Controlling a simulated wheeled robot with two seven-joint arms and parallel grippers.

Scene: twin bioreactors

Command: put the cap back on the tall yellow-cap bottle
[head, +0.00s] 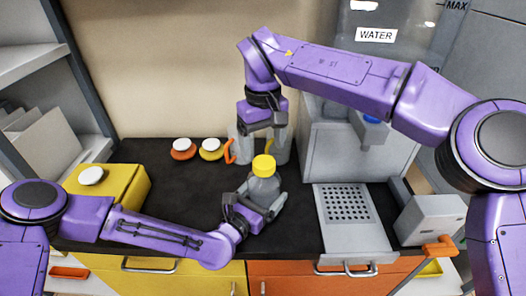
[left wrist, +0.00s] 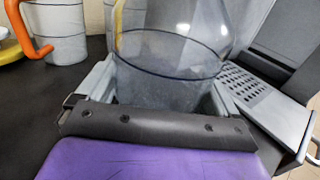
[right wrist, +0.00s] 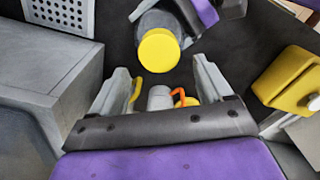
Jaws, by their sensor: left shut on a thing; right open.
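The tall bottle (head: 264,187) is clear grey and stands upright on the dark worktop. The yellow cap (head: 264,165) sits on its top; I cannot tell how tightly. My left gripper (head: 262,207) is shut on the bottle's body from the front. The bottle's lower body (left wrist: 170,70) fills the middle of the left wrist view. My right gripper (head: 261,142) points down, open and empty, above and behind the cap. In the right wrist view the cap (right wrist: 159,50) lies beyond the open fingers (right wrist: 162,85), apart from them.
A jug with an orange handle (head: 231,151) and one with a yellow handle stand behind the bottle. Orange (head: 183,150) and yellow (head: 211,149) round items with white tops stand back left. A yellow box (head: 120,184) is at left. A perforated grey plate (head: 347,203) is at right.

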